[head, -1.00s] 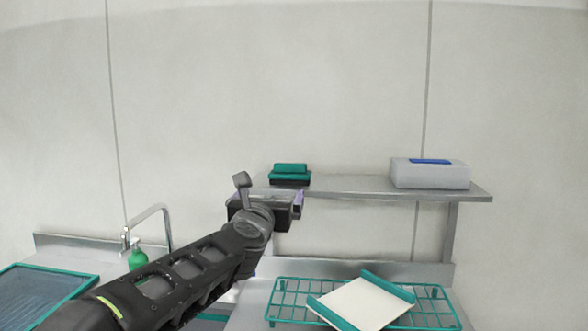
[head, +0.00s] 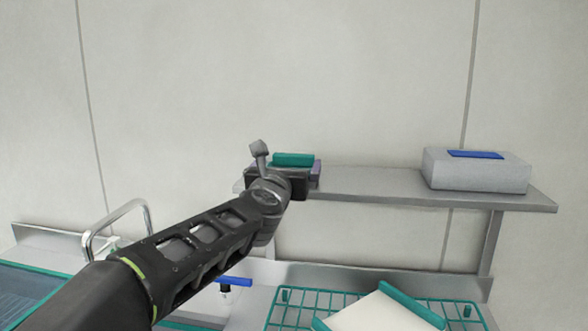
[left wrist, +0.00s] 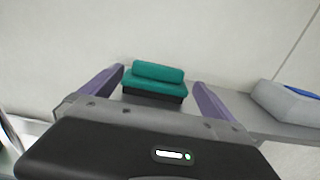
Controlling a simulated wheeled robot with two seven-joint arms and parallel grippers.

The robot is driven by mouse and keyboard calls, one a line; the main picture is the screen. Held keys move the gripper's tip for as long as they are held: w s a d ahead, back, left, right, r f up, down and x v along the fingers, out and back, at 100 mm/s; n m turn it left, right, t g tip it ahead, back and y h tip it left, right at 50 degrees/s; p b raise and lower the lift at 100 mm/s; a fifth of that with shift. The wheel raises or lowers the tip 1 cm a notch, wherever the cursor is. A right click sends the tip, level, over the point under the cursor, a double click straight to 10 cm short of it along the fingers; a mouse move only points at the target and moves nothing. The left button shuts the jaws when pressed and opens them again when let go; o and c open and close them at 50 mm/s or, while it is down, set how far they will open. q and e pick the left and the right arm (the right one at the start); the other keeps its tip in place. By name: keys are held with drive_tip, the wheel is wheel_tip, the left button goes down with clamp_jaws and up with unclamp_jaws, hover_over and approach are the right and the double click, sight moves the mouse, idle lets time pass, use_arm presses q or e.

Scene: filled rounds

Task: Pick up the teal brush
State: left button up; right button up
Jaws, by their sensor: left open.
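The teal brush (left wrist: 155,82) sits on the metal shelf, with a teal top and a dark underside. In the left wrist view it lies between and beyond the two purple fingers of my left gripper (left wrist: 158,88). The gripper is open, and no contact with the brush shows. In the head view only the top of the brush (head: 293,159) shows above my left gripper (head: 314,170), which hides the rest. My right gripper is in neither view.
A grey box (head: 475,172) with a blue top piece stands on the right of the shelf (head: 385,187). Below are a teal wire rack (head: 292,309) and a white board with teal edges (head: 375,316). A tap (head: 118,216) stands at the left. The shelf between brush and box is clear.

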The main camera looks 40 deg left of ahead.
sight(293, 157)
use_arm(q)
drive_tip(key=shift+x, duration=1.4)
drive_tip(key=shift+p, duration=0.3)
drive_tip(key=shift+w+a, duration=0.15)
drive_tip(key=shift+w, duration=0.1)
drive_tip(key=p+x, duration=0.2)
drive_tip(key=x, duration=0.1)
drive_tip(key=shift+w+a+r, duration=0.1)
drive_tip(key=shift+w+a, duration=0.4)
drive_tip(key=shift+w, duration=0.1)
drive_tip(key=shift+c, duration=0.3)
drive_tip(key=c, duration=1.1)
